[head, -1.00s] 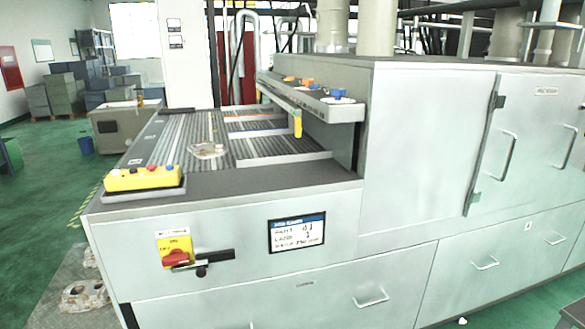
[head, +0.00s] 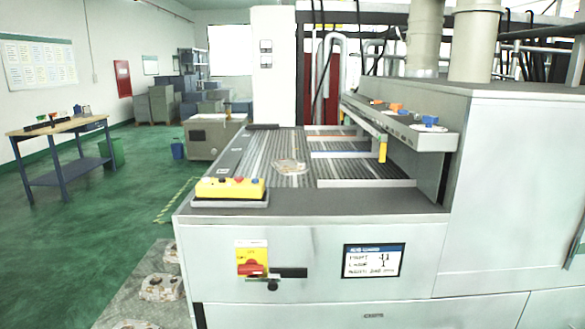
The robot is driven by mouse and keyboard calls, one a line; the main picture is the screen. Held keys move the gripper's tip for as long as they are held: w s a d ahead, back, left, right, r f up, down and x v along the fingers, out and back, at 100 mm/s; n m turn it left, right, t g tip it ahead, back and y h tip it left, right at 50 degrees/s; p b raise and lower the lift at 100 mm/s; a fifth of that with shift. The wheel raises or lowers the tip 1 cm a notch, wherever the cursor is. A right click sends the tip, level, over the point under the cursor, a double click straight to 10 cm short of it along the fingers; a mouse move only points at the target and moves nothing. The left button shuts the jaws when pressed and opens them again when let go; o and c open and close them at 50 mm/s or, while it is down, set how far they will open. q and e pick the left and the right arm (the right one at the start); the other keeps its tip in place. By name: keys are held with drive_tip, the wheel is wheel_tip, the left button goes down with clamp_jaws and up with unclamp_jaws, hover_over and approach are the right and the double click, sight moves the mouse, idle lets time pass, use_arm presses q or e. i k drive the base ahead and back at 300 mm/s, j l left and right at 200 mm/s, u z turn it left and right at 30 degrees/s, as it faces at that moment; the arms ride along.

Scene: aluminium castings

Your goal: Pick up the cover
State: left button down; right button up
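A small pale casting (head: 290,167), which may be the cover, lies on the grey ribbed roller bed (head: 262,150) on top of the machine. It looks flat and irregular, with brownish patches; its details are too small to tell. More castings with brown patches sit on a grey mat on the floor at the lower left, one of them here (head: 162,287). I cannot tell whether any of these is a cover. Neither of my grippers is in view.
The machine's grey front (head: 310,240) fills the lower right. A yellow button box (head: 230,188) sits on its near left corner. A wooden-topped table (head: 62,127) with small items stands at the far left. Green floor (head: 120,210) between them is open.

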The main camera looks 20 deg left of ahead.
sight(287, 166)
drive_tip(key=i+j, duration=0.1)
drive_tip(key=j, duration=0.45)
drive_tip(key=i+j, duration=0.1)
drive_tip(key=j, duration=0.45)
drive_tip(key=i+j, duration=0.1)
drive_tip(key=j, duration=0.45)
